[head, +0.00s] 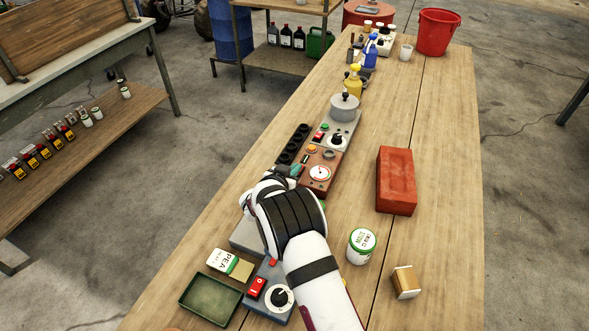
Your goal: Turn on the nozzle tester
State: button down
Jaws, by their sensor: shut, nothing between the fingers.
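Several small devices stand in a row along the left side of the wooden bench. A reddish-brown one (308,181) has a round white gauge (320,173), an orange button and a green button; it looks most like the nozzle tester, but no label is readable. My gripper (294,171) is shut and empty at its near left edge, its teal tip close to the panel. I cannot tell whether it touches. My wrist and arm hide part of this device and most of a grey one (246,236) nearer me.
A blue-grey box (270,290) with a red switch and dial is nearest. Beyond the gauge device is a grey unit (347,128) with a lidded pot. A black socket strip (292,144) lies left. A brick (396,180) and tin (361,245) stand right; the bench's right side is mostly clear.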

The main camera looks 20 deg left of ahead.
jog(key=shift+f, duration=0.1)
jog(key=shift+s+f, duration=0.25)
jog(key=shift+f, duration=0.25)
jog(key=shift+r, duration=0.85)
jog(key=shift+r, duration=0.15)
jog(key=v, duration=1.1)
jog(key=shift+s+f, duration=0.2)
jog(key=shift+s, duration=0.2)
jog(key=shift+w, duration=0.1)
